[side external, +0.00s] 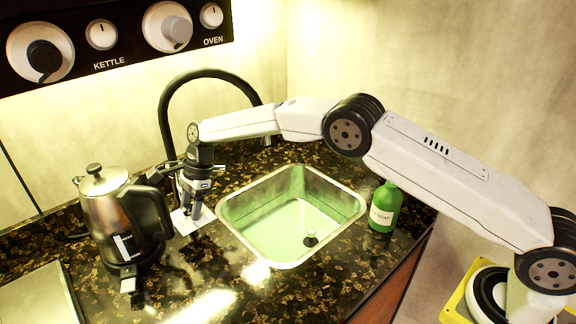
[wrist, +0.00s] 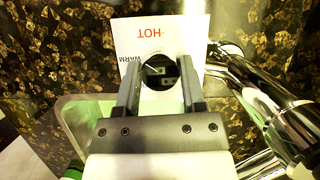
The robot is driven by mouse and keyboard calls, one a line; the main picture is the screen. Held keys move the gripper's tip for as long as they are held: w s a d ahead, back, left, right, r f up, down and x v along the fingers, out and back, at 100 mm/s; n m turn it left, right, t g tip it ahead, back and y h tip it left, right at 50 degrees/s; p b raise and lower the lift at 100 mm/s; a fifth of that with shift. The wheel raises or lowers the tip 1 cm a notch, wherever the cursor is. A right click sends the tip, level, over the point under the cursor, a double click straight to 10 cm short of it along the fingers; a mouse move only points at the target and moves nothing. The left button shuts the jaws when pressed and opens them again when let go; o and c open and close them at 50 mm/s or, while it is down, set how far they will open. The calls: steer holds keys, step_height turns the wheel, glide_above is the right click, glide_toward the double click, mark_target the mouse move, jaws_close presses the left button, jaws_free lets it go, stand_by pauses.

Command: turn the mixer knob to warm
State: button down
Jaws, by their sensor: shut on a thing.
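In the wrist view the dark round mixer knob (wrist: 154,65) stands in front of a white card (wrist: 193,30). The card carries red HOT, upside down in the picture, and WARM, partly covered by the left finger. My gripper (wrist: 161,78) points down, with one finger on each side of the knob, shut on it. I cannot make out a pointer mark on the knob. In the side external view my gripper (side external: 190,212) is low over the same card (side external: 182,224), left of the sink. The knob is hidden there.
A steel kettle (side external: 103,212) stands close left of my gripper. The black arched faucet (side external: 165,110) rises behind it; chrome pipework (wrist: 265,95) lies right in the wrist view. The sink (side external: 232,238) and a green bottle (side external: 385,207) are to the right. A control panel (side external: 125,30) hangs above.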

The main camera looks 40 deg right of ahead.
mark_target(186, 211)
steer(key=shift+n, duration=0.4)
steer(key=shift+c, duration=0.9)
jaws_free()
steer(key=shift+s+r, duration=0.1)
steer(key=shift+r, duration=1.65)
steer(key=s+d+r, duration=0.4)
steer(key=s+r, duration=0.5)
steer(key=s, duration=0.4)
steer(key=shift+d+r, duration=0.2)
steer(key=shift+r, duration=0.05)
